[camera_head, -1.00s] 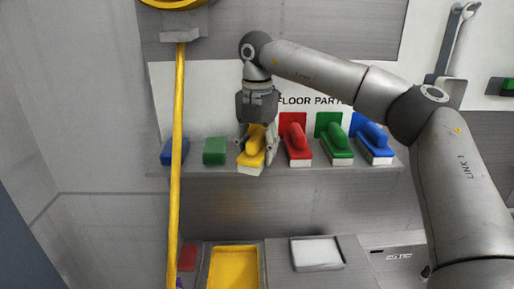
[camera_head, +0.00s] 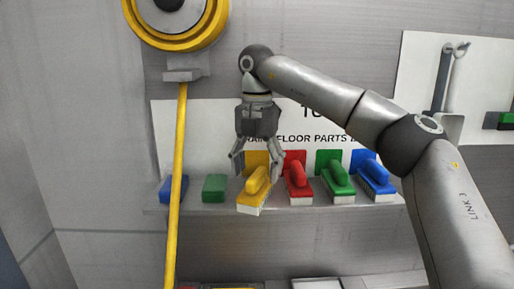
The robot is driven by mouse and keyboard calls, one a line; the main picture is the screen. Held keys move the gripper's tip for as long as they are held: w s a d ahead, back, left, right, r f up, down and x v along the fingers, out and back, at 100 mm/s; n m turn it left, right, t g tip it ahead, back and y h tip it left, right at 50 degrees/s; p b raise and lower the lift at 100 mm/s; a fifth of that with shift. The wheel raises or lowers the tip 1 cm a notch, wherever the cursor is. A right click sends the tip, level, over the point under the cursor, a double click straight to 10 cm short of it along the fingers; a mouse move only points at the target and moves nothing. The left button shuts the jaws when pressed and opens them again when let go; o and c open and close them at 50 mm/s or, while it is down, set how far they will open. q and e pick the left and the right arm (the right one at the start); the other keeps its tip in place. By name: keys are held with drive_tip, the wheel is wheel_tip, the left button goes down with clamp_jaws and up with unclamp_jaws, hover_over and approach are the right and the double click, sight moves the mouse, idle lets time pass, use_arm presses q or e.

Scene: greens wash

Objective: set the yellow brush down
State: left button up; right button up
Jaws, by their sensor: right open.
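The yellow brush (camera_head: 254,191) rests on the wall shelf (camera_head: 225,220), in front of a yellow backing patch and between a green block and the red brush. My right gripper (camera_head: 256,172) comes down from above with its fingers spread wide on either side of the yellow brush. It is open and does not hold the brush. Whether a finger still touches the brush cannot be told. My left gripper is not in view.
The red brush (camera_head: 297,185), green brush (camera_head: 338,184) and blue brush (camera_head: 374,182) stand to the right on the shelf. A green block (camera_head: 214,188) and blue block (camera_head: 167,190) lie to the left. A yellow pole (camera_head: 176,200) hangs in front of the shelf's left end.

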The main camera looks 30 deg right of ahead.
sight(257, 173)
wheel_tip(257, 173, up, 7)
drive_tip(key=shift+p, duration=0.3)
drive_tip(key=shift+f, duration=0.1)
idle(0.4)
